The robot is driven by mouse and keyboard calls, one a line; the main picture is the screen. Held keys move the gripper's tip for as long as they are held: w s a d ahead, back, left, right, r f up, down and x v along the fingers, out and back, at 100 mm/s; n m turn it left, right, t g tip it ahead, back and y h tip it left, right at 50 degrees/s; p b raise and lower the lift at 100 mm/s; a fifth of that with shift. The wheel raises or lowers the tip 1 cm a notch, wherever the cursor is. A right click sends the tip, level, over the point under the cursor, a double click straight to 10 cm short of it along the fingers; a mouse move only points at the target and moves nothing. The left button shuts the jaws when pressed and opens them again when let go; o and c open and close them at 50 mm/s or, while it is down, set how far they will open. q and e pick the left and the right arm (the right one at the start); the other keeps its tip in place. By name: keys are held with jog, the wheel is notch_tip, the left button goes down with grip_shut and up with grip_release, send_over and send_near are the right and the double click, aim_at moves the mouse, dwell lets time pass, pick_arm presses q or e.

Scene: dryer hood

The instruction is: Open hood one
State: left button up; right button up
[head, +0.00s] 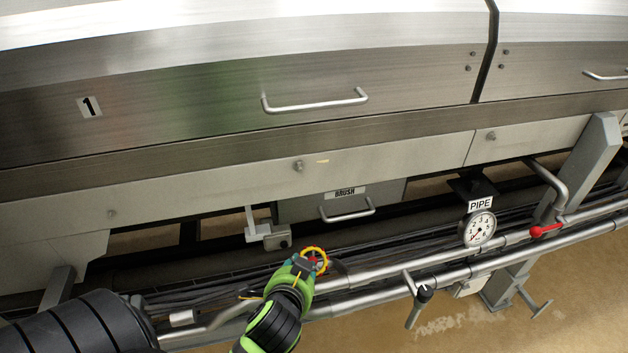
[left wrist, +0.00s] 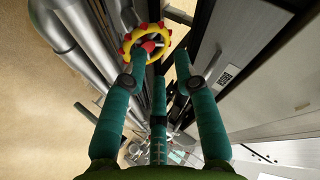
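Hood one (head: 190,105) is a brushed steel cover with a "1" label. It is down, and its bar handle (head: 315,106) is on its front, right of the label. In the left wrist view the teal fingers of my left gripper (left wrist: 160,60) are spread apart. The yellow wheel (left wrist: 128,44) with red knobs lies at the left fingertip; I cannot tell whether they touch. My right gripper is not in view.
Below the hood are a "BRUSH" drawer with a handle (head: 348,216), a "PIPE" gauge (head: 480,228), a red lever (head: 545,230) and steel pipes (head: 385,270). A grey support post (head: 592,150) stands at the right. A second hood (head: 560,70) adjoins hood one.

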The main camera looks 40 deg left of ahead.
pick_arm(q)
jog(key=w+a+r+m+t+y, duration=0.3)
jog(key=w+r+t, duration=0.1)
jog(key=r, duration=0.7)
jog(key=m+t+y, duration=0.1)
jog(key=m+t, duration=0.7)
jog(key=m, duration=0.1)
send_near(315, 108)
jog(key=f+x, duration=0.1)
jog(key=x, duration=0.3)
jog(key=shift+n, duration=0.3)
jog(key=p+x, duration=0.2)
jog(key=x, duration=0.4)
jog(key=shift+w+r+p, duration=0.1)
jog(key=shift+r+p, duration=0.1)
jog(key=shift+p, duration=0.2)
jog(key=shift+w+a+r, duration=0.1)
jog(key=shift+w+a, duration=0.1)
jog(key=shift+w, duration=0.1)
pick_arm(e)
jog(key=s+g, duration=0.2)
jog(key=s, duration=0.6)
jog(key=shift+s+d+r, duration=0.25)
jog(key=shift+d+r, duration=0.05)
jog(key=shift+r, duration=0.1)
pick_arm(q)
grip_shut()
